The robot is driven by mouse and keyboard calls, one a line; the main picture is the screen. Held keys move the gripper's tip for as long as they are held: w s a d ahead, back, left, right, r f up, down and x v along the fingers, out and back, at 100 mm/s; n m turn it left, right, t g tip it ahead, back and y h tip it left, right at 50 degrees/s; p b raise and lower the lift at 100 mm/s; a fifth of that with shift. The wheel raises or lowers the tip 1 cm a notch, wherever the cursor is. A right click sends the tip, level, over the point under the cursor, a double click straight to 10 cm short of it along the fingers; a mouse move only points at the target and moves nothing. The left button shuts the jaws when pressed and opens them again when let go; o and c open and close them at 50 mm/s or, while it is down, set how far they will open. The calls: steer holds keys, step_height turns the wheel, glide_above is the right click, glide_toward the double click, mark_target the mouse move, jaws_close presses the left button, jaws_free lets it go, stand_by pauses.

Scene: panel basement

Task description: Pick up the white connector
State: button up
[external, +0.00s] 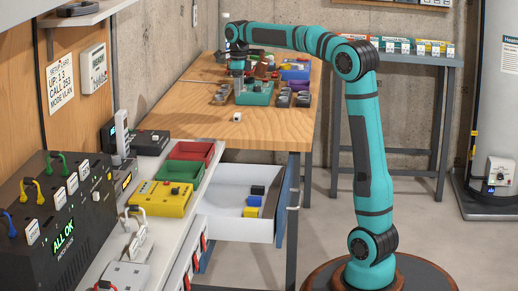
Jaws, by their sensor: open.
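A small white block-like piece (237,117), which looks like the white connector, lies alone on the wooden workbench (262,130), near its front left. Its details are too small to make out. My gripper (238,80) points down over the left part of a teal tray (258,98) farther back on the bench. It is open, and the fingertips are small and partly lost against the tray. The white piece is in front of the gripper, apart from it.
Grey holders (222,94) and more grey parts (284,98) flank the teal tray. An open drawer (240,213) holds black, blue and yellow blocks. The bench's front is mostly clear.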

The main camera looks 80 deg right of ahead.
mark_target(238, 114)
steer(key=f, duration=1)
steer(key=shift+w+d, duration=0.15)
steer(key=shift+w, duration=0.1)
steer(key=c, duration=1.1)
